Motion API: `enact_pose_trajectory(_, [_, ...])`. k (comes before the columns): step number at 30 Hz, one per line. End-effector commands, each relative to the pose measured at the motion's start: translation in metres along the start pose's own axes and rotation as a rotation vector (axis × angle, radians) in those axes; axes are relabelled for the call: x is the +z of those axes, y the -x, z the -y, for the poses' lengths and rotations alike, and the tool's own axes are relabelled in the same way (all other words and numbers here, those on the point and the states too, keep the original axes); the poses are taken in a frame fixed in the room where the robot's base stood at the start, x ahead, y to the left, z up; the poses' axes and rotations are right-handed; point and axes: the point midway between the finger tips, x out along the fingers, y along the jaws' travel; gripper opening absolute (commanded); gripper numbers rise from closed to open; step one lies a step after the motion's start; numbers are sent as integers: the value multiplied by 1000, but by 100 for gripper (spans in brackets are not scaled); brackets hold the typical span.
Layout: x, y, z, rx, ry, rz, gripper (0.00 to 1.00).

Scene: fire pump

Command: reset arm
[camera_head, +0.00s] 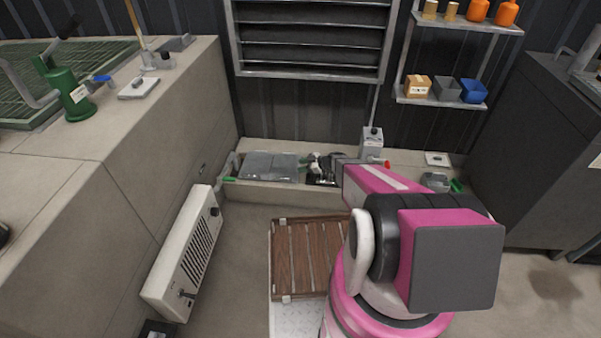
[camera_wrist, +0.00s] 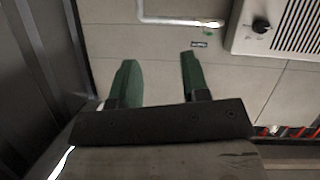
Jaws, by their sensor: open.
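My arm, pink and black, rises at the lower right of the head view and reaches away toward the back wall. My gripper (camera_wrist: 157,82) shows in the wrist view, with two green fingers standing well apart. Nothing is between the fingers. Beyond them is a pale panelled surface with a metal bar handle (camera_wrist: 180,21). I cannot make out the gripper clearly in the head view, where the arm hides part of the back ledge.
A white heater box (camera_head: 184,255) leans at the left, also in the wrist view (camera_wrist: 285,28). A wooden slatted platform (camera_head: 305,258) lies on the floor. A concrete block (camera_head: 60,185) stands left, a dark cabinet (camera_head: 530,150) right, wall shelves (camera_head: 445,101) at the back. Bare floor lies between heater and platform.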

Motion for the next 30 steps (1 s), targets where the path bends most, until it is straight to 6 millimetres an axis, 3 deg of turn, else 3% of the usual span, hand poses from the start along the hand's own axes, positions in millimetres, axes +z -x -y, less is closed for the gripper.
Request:
enact_pose_trajectory(17, [-4,2,0,-6,-11,5,42])
enact_pose_trajectory(23, [-35,19,20,-70,-139,85,42])
enact_pose_trajectory(30, [-91,58,61,-141,-440,324,42])
